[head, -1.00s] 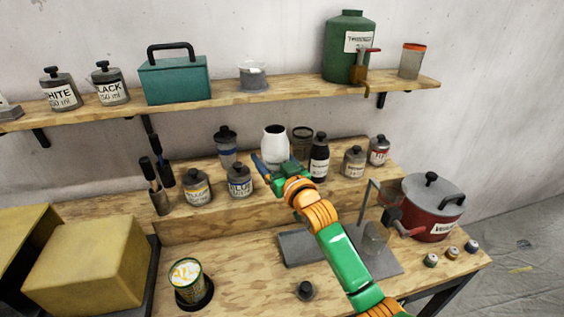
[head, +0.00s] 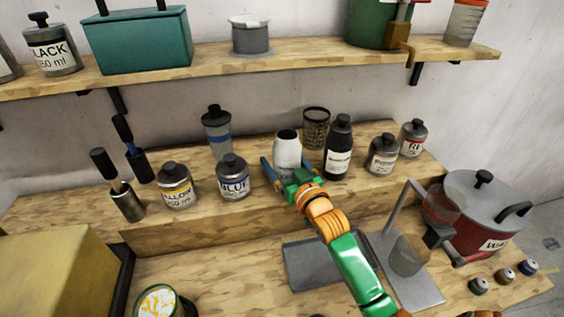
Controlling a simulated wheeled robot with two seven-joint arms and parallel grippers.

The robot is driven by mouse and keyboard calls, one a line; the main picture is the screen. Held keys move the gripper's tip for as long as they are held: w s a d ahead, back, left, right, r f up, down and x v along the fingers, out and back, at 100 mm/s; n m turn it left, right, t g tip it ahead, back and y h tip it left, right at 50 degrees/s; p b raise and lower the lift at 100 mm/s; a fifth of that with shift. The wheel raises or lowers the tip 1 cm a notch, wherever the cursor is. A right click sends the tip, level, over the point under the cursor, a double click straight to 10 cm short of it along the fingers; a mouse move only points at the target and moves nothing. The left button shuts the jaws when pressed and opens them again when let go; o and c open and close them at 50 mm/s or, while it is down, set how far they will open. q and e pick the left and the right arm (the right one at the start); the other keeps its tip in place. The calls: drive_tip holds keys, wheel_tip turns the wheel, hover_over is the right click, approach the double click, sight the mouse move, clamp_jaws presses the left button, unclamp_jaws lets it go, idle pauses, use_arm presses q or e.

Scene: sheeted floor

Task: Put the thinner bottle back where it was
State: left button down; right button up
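A white bottle (head: 287,152) with a dark top stands upright at the raised back step of the bench, or just over it; its base is hidden. My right gripper (head: 283,168) reaches it from the front, with a blue finger visible along its left side. I cannot tell whether the fingers press on it. A dark bottle (head: 338,150) with a white label stands to its right; the label is too small to read. My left gripper is not in view.
A red pot (head: 480,220) stands at right. A shelf (head: 300,60) runs above.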

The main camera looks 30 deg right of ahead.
drive_tip(key=shift+s+a+r, duration=0.15)
drive_tip(key=shift+s+r, duration=0.1)
drive_tip(key=shift+s, duration=0.15)
drive_tip(key=s+b, duration=0.1)
drive_tip(key=s, duration=1)
drive_tip(key=shift+s+a+b, duration=0.15)
drive_tip(key=shift+s+b, duration=0.15)
drive_tip(key=shift+b, duration=0.1)
